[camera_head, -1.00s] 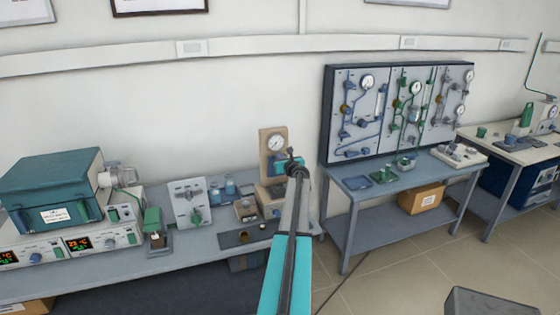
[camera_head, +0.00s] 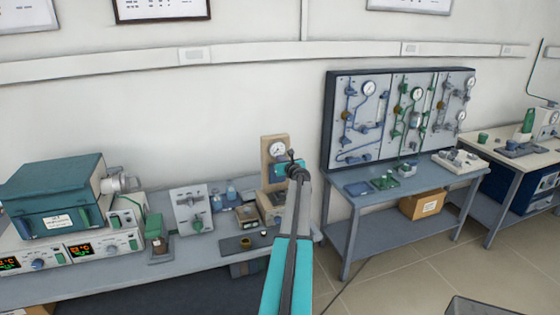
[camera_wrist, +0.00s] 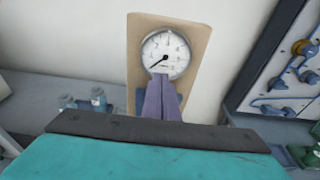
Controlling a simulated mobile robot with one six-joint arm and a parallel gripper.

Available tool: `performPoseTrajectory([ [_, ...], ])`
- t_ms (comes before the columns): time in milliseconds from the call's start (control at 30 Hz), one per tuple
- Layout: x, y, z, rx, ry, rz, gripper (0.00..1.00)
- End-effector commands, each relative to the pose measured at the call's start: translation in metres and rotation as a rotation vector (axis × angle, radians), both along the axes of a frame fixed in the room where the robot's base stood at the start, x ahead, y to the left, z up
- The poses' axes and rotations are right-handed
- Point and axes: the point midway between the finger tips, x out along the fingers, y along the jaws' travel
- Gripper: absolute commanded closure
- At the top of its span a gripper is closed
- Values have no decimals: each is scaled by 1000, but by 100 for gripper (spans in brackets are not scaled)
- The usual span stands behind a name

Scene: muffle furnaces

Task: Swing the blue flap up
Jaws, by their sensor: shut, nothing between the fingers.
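My gripper shows in the wrist view as two purple-grey fingers (camera_wrist: 160,99), pressed together with nothing between them. They point at a round gauge (camera_wrist: 166,54) on a tan upright board, overlapping the dial's lower edge; the gap to it cannot be judged. In the head view the same gauge (camera_head: 277,149) stands at the right end of the left bench, behind my teal wrist; my fingers are hidden there.
A teal furnace (camera_head: 54,186) on control boxes stands at the left of the bench (camera_head: 190,262). Blue bottles (camera_wrist: 98,98) stand left of the gauge.

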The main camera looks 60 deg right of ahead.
Motion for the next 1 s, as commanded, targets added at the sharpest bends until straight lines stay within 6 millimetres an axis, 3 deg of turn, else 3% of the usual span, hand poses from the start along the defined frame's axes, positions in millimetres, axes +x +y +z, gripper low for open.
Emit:
performPoseTrajectory([
  [600,-7,24,66,-5,-4,8,100],
  [1000,-4,31,76,-5,-5,14,100],
])
